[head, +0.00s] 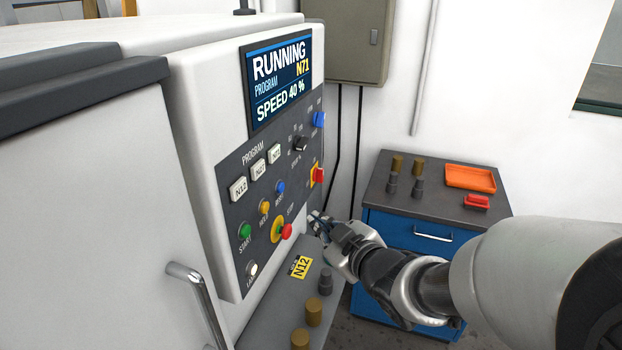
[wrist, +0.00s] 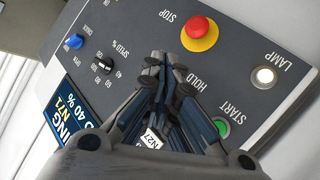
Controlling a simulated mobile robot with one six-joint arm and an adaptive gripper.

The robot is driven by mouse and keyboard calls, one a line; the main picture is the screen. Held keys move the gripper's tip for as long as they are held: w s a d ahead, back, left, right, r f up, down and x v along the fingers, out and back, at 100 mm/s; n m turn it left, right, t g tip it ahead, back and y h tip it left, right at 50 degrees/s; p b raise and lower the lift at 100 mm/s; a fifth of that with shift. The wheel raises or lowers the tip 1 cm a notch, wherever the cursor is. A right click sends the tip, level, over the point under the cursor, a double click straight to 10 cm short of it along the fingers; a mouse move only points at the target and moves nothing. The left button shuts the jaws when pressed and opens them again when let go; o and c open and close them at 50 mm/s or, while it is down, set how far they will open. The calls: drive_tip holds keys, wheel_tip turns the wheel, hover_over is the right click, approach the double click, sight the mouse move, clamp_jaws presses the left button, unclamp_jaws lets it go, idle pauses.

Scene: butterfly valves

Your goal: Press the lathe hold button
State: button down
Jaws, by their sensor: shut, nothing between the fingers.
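The lathe control panel (head: 262,185) is dark grey on a white housing. The yellow hold button (head: 264,207) sits between the green start button (head: 244,231) and the blue reset button (head: 280,187). My gripper (head: 315,219) is shut and empty, its fingertips to the right of the hold button, in front of the panel. In the wrist view my gripper (wrist: 165,62) covers the middle of the panel. The HOLD label shows beside the fingers there, but the hold button is hidden behind them. I cannot tell how far the tips are from the panel.
The red stop button (head: 286,231) on its yellow base sticks out close to my fingertips; it also shows in the wrist view (wrist: 198,28). The screen (head: 281,79) reads RUNNING, N71, SPEED 40 %. A shelf with cylinders lies below; a blue cabinet (head: 390,232) stands right.

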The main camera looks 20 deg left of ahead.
drive_tip(key=a+b, duration=0.2)
drive_tip(key=a, duration=0.6)
drive_tip(key=shift+w, duration=0.3)
idle(1.1)
drive_tip(key=shift+a+b, duration=0.35)
drive_tip(key=shift+b, duration=0.15)
drive_tip(key=shift+w+a+b, duration=0.1)
drive_tip(key=shift+a+b, duration=0.2)
drive_tip(key=shift+a, duration=0.1)
idle(0.5)
drive_tip(key=shift+d, duration=0.85)
drive_tip(key=shift+s+d+p, duration=0.15)
drive_tip(key=shift+d+p, duration=0.2)
drive_tip(key=shift+d, duration=0.9)
drive_tip(key=shift+s+d+p, duration=0.15)
drive_tip(key=shift+d+p, duration=0.2)
drive_tip(key=shift+d, duration=0.9)
